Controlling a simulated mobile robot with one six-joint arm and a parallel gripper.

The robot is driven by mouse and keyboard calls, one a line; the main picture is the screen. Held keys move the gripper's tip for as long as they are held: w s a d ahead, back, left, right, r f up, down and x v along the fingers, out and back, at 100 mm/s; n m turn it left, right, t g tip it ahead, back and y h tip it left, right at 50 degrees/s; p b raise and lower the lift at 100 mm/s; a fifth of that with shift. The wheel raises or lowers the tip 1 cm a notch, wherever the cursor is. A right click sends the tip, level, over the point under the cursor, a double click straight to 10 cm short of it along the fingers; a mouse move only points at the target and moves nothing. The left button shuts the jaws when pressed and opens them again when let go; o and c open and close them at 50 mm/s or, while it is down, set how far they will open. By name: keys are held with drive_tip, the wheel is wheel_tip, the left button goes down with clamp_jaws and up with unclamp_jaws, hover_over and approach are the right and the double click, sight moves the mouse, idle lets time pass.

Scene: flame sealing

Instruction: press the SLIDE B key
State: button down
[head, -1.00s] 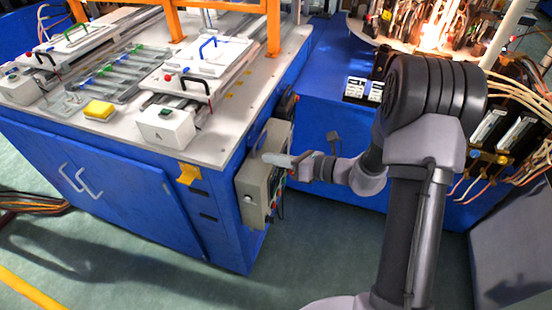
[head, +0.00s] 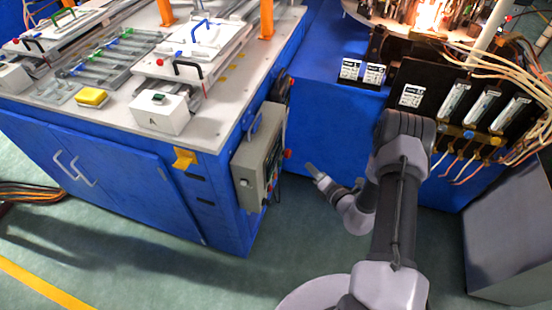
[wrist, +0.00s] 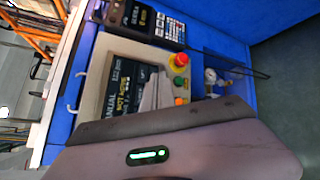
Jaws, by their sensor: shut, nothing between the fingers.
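The grey control box (head: 258,155) hangs on the right side of the blue cabinet in the head view, its face seen nearly edge-on. I cannot make out a SLIDE B key; the lower screen is hidden by my gripper. My gripper (head: 312,170) is shut and empty, right of the box and apart from it in the head view. Its fingertips (wrist: 153,90) overlap the screen in the wrist view.
A dark keypad unit (wrist: 146,20) sits above the screen. The bench top (head: 215,130) carries a white box marked A (head: 158,115) and a yellow block (head: 91,97). The flame machine stands at the right rear. Green floor is open beside the box.

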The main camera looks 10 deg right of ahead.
sight(276, 159)
drive_tip(key=w+a, duration=0.4)
drive_tip(key=a, duration=0.3)
drive_tip(key=shift+w+a, duration=0.2)
drive_tip(key=shift+a, duration=0.15)
idle(1.8)
drive_tip(key=shift+w+a, duration=0.2)
drive_tip(key=shift+a, duration=0.15)
